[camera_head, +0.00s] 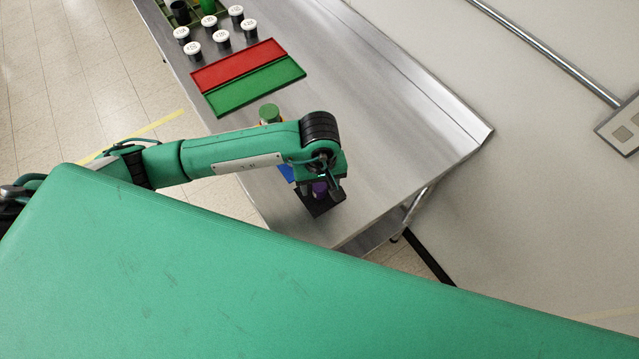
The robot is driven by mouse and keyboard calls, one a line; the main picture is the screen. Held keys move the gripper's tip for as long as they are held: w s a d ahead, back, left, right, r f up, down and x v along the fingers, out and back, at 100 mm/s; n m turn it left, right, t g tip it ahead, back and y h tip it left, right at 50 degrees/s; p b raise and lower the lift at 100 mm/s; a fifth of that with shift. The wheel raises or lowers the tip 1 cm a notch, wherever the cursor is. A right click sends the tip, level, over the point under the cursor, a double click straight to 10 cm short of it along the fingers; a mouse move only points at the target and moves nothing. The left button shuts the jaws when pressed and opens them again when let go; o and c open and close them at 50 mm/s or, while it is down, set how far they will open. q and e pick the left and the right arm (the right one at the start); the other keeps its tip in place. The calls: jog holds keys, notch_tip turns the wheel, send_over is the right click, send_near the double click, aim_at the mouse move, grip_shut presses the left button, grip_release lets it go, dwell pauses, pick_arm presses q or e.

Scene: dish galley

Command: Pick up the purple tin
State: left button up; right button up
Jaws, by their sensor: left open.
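The purple tin (319,189) stands on a small black mat (318,208) near the close end of the steel counter. My left gripper (328,186) is right over the tin, pointing down, and hides part of it. The gripper is open, and I cannot tell whether its fingers touch the tin. My right gripper is out of view.
A blue item (287,173) and a green-topped cylinder (269,112) are partly hidden by my left arm. A red tray (238,64) and green tray (255,86) lie farther back, with several white-lidded jars (222,38) beyond. The steel counter (390,130) is clear to the right.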

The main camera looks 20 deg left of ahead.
pick_arm(q)
jog(key=shift+f, duration=0.55)
jog(key=c, duration=1.1)
jog(key=shift+r, duration=0.1)
